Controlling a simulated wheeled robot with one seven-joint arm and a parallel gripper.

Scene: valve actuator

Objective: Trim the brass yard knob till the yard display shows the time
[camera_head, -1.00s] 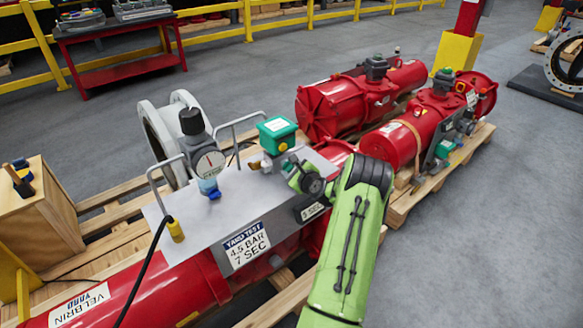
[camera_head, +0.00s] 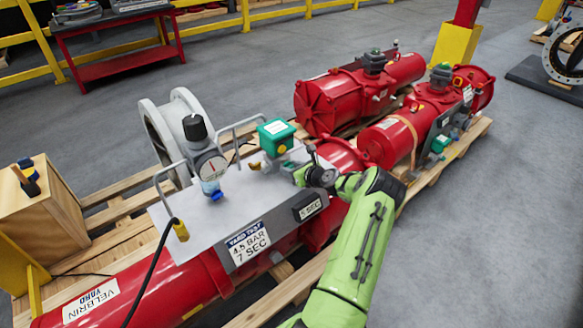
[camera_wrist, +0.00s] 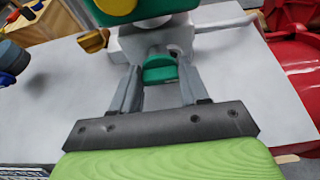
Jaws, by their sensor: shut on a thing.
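My gripper (camera_wrist: 158,72) is at the small valve block under the green box (camera_head: 276,137) on the grey plate. In the wrist view its two grey fingers stand either side of a green knob (camera_wrist: 159,69) and are shut on it. A brass knob (camera_wrist: 94,40) sticks out to the left of the block, apart from the fingers; it also shows in the head view (camera_head: 255,165). The small dark display (camera_head: 310,208) on the plate's front edge appears to read 5 SEC. A sign (camera_head: 248,243) reads YARD TEST, 4.5 BAR, 7 SEC.
A gauge with a black-topped regulator (camera_head: 208,160) and upright handles (camera_head: 172,178) stand on the plate, left of my gripper. A black cable (camera_head: 150,268) runs down its left end. Red actuators (camera_head: 350,97) lie on pallets behind and to the right. Open floor is at right.

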